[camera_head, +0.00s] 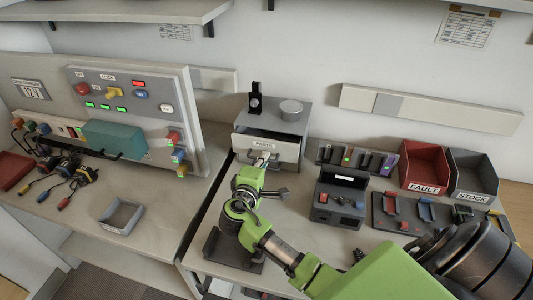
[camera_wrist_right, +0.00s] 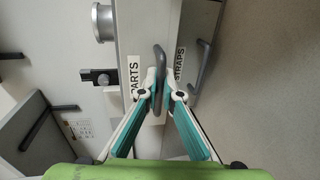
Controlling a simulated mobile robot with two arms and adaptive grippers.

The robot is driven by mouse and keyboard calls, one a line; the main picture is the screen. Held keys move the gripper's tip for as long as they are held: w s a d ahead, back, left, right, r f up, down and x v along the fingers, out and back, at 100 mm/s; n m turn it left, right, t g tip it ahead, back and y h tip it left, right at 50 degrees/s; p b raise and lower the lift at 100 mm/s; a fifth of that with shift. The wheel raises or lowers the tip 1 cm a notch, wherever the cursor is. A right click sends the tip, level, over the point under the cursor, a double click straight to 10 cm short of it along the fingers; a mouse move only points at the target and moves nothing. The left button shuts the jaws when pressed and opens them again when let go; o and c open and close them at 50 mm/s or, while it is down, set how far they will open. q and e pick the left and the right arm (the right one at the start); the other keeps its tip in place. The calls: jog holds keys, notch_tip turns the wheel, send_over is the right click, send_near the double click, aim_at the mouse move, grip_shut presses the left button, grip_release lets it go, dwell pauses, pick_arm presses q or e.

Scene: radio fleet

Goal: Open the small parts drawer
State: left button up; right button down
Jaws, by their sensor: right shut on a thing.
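The small grey parts cabinet (camera_head: 290,120) stands on the bench against the wall. Its drawer front, labelled PARTS (camera_head: 285,152), stands out a little, with a dark gap above it. In the right wrist view the PARTS label (camera_wrist_right: 134,76) is beside the dark curved drawer handle (camera_wrist_right: 160,62). My right gripper (camera_head: 262,160) is at the drawer front, its fingers shut on the handle; it also shows in the right wrist view (camera_wrist_right: 161,88). The drawer's inside is mostly hidden. My left gripper is not in view.
A STRAPS label (camera_wrist_right: 180,65) is on a neighbouring front. Right of the cabinet are a dark device (camera_head: 338,200), a tool rack (camera_head: 350,158), a red FAULT bin (camera_head: 424,168) and a STOCK bin (camera_head: 472,178). A control panel (camera_head: 140,110) stands at left, with a small grey tray (camera_head: 121,216) before it.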

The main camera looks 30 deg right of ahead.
jog(key=f+v, duration=0.1)
jog(key=v, duration=0.7)
jog(key=shift+s+a+f+p, duration=0.2)
jog(key=shift+s+f+p, duration=0.05)
jog(key=shift+f+p, duration=0.1)
jog(key=c, duration=2.5)
grip_release()
jog(key=shift+w, duration=0.1)
jog(key=shift+c, duration=0.2)
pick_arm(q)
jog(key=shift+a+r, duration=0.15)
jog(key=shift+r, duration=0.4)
pick_arm(e)
jog(key=v, duration=1.2)
jog(key=shift+d, duration=0.1)
